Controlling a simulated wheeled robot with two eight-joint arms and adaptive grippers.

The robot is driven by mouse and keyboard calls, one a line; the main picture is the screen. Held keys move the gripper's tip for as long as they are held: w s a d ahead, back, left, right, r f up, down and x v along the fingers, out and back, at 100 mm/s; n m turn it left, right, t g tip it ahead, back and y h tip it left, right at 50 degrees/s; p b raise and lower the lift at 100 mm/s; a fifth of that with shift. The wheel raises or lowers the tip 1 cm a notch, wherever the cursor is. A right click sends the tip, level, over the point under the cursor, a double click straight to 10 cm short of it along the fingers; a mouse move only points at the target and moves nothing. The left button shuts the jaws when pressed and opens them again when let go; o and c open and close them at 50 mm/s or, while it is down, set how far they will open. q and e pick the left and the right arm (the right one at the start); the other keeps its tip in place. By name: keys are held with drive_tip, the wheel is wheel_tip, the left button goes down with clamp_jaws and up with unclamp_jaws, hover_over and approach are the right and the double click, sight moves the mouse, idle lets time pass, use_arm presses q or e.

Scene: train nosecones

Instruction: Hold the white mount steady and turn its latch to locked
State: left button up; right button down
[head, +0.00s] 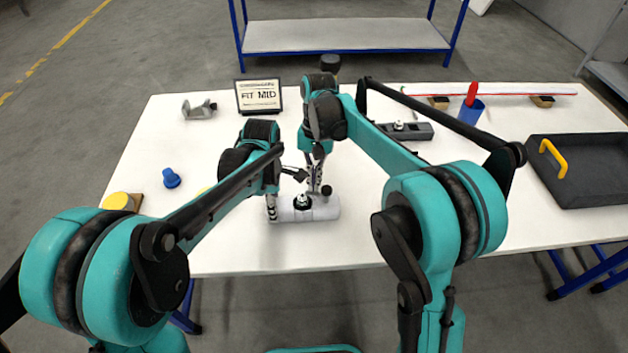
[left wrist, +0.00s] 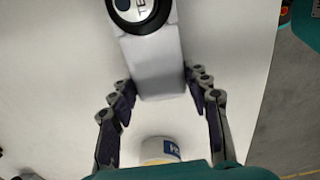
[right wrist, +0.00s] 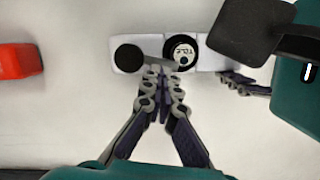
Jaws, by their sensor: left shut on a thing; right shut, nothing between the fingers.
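The white mount (head: 328,211) lies on the table near its front edge. It has a round black-ringed part (right wrist: 181,52) with a white lettered centre. The latch shows as a short grey lever with a round black knob (right wrist: 129,58) left of that ring in the right wrist view. My left gripper (left wrist: 160,88) has its fingers on both sides of one end of the mount and is shut on it. My right gripper (right wrist: 163,76) is shut and empty, its fingertips at the lever between ring and knob. I cannot tell whether they touch it.
A sign (head: 259,96), a grey bracket (head: 200,110) and a blue peg (head: 171,179) stand on the left. A dark block (head: 410,131), a blue cup (head: 471,111) and a dark tray (head: 585,185) are on the right. A red object (right wrist: 20,61) lies near the mount.

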drive_tip(key=shift+s+d, duration=0.35)
drive_tip(key=shift+d, duration=0.4)
drive_tip(key=w+r, duration=0.8)
drive_tip(key=r, duration=0.2)
drive_tip(key=s+a+f, duration=0.1)
drive_tip(key=s+f, duration=0.5)
drive_tip(key=f, duration=0.4)
drive_tip(key=shift+s, duration=0.35)
drive_tip(key=shift+s, duration=0.1)
